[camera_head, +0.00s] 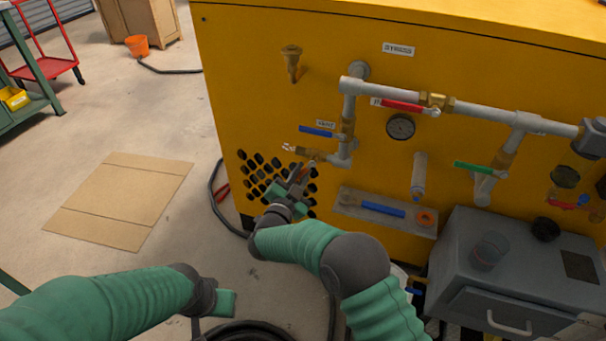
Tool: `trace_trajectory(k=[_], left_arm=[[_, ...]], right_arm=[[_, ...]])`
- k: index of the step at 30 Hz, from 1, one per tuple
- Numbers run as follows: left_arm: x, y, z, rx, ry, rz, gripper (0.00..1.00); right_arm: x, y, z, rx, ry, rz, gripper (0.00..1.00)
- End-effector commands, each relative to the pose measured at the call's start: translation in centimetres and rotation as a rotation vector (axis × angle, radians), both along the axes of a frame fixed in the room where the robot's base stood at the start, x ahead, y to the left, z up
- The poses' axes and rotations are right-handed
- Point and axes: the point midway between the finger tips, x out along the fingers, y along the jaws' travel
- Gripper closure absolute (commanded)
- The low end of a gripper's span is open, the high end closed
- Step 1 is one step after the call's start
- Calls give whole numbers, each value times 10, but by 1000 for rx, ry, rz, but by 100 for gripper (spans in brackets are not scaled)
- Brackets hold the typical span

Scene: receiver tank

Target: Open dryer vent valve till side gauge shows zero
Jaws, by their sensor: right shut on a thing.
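The vent valve's blue lever (316,131) lies roughly level beside the VENT label (326,124) on the yellow panel. A brass outlet (303,152) points left below the lever. The round side gauge (400,126) is to the right; its reading is too small to tell. My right gripper (304,172) is just below the brass outlet, apart from the blue lever, and shut on a small orange-brown part that I cannot identify clearly. My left gripper (213,312) is low in front; its jaw opening is unclear.
A red lever (402,106) and a green lever (473,167) are on pipes to the right. A shelf (345,207) holds a blue-handled tool and an orange ring. A grey box (455,253) stands at lower right. Cardboard (122,200) lies on open floor left.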

Motion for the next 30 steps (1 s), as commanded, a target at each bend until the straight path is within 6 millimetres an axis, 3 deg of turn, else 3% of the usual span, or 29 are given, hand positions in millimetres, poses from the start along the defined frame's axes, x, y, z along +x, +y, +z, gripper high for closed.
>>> trace_trajectory(k=[13, 14, 19, 30], left_arm=[[0, 0, 0, 0, 0, 0, 64], [0, 0, 0, 0, 0, 0, 64], [0, 0, 0, 0, 0, 0, 64], [0, 0, 1, 0, 0, 0, 64]], right_arm=[[0, 1, 0, 14, -5, 0, 100], [0, 1, 1, 14, -5, 0, 83], [0, 1, 0, 13, -4, 0, 63], [1, 0, 0, 12, -4, 0, 63]])
